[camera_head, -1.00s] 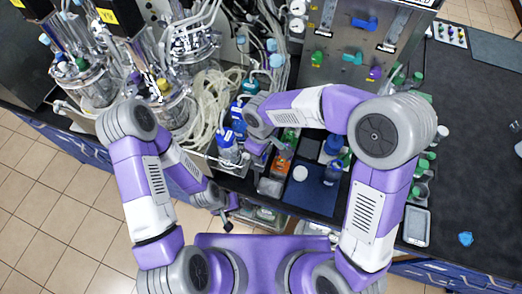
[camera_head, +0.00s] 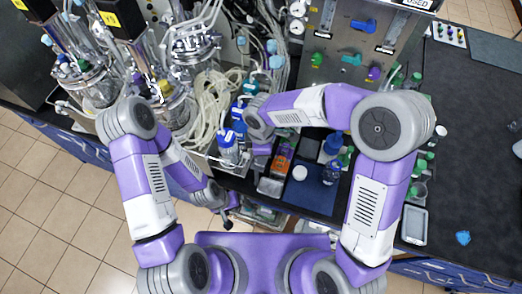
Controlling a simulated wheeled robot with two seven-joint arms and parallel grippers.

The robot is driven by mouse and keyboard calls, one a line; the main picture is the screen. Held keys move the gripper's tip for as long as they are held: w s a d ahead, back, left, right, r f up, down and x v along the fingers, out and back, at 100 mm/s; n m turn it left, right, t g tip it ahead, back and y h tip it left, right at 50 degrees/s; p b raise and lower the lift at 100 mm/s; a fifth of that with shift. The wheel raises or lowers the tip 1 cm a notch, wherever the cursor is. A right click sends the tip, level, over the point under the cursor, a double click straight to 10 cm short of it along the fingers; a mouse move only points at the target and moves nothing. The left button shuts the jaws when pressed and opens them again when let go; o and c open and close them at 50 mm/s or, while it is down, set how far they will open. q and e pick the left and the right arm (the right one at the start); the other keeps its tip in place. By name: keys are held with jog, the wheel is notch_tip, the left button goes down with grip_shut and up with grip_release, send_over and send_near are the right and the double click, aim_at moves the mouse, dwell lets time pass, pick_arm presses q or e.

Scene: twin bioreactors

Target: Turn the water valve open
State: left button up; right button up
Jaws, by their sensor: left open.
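A steel panel (camera_head: 338,80) stands at the top centre with coloured valve handles: a blue one (camera_head: 364,25), a green one (camera_head: 317,60), a teal one (camera_head: 352,60) and a purple one (camera_head: 374,74). I cannot read which is marked water. My left gripper (camera_head: 226,216) hangs low in front of the bench edge, open and empty, far below and left of the panel. My right forearm reaches left across the bench below the panel. My right gripper is mostly hidden beneath its wrist, and its fingers cannot be made out.
Glass bioreactors (camera_head: 172,105) with tubing fill the bench at left. Blue-capped bottles (camera_head: 228,150) and an orange-labelled box (camera_head: 282,158) stand near my right wrist. A dark blue mat (camera_head: 306,196) holds small vessels. The black bench (camera_head: 475,160) at right is mostly clear.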

jog(key=shift+w, duration=0.1)
dwell(0.3)
jog(key=o, duration=1)
jog(key=shift+o, duration=0.2)
notch_tip(320, 180, up, 8)
jog(key=shift+f, duration=0.15)
jog(key=shift+f, duration=0.1)
